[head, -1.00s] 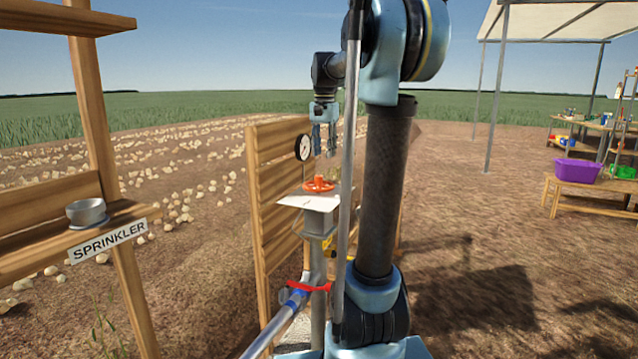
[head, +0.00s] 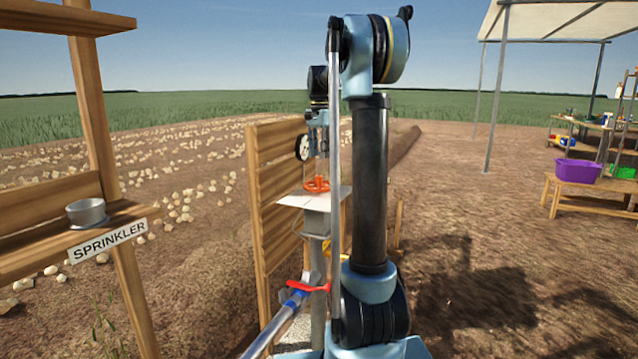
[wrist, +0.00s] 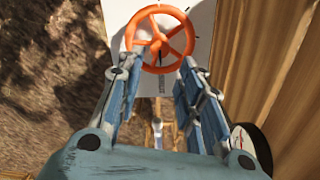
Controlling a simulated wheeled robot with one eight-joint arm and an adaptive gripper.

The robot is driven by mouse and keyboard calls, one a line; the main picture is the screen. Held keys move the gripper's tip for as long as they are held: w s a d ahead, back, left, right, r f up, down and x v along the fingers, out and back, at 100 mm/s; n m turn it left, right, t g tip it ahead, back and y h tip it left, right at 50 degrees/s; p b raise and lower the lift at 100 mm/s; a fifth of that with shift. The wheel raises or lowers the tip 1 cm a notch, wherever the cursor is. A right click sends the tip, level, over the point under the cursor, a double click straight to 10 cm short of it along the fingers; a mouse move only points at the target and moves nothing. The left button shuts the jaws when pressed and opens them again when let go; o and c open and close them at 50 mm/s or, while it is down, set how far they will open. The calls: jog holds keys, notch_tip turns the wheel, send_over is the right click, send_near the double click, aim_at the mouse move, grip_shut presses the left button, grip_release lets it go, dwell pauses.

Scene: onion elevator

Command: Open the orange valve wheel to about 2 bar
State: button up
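The orange valve wheel (head: 316,184) lies flat on top of a post with a white plate (head: 292,200). In the wrist view the wheel (wrist: 160,39) shows its spokes and hub, with black marks on the white plate around it. My gripper (head: 317,156) points down just above the wheel. In the wrist view my gripper (wrist: 158,80) has its two blue fingers apart with nothing between them. The pressure gauge (head: 302,148) stands beside the gripper; its reading is too small to tell. Only its edge (wrist: 243,140) shows in the wrist view.
A wooden slat panel (head: 272,185) stands close behind the post. A red lever (head: 308,287) sits on the pipe lower down. A wooden shelf with a SPRINKLER sign (head: 108,240) is at the left. A purple crate (head: 577,171) stands on a bench far right.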

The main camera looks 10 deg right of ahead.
aim_at(319, 179)
notch_tip(319, 179, down, 12)
jog(key=shift+r, duration=0.2)
dwell(0.4)
jog(key=shift+d, duration=0.1)
jog(key=c, duration=0.8)
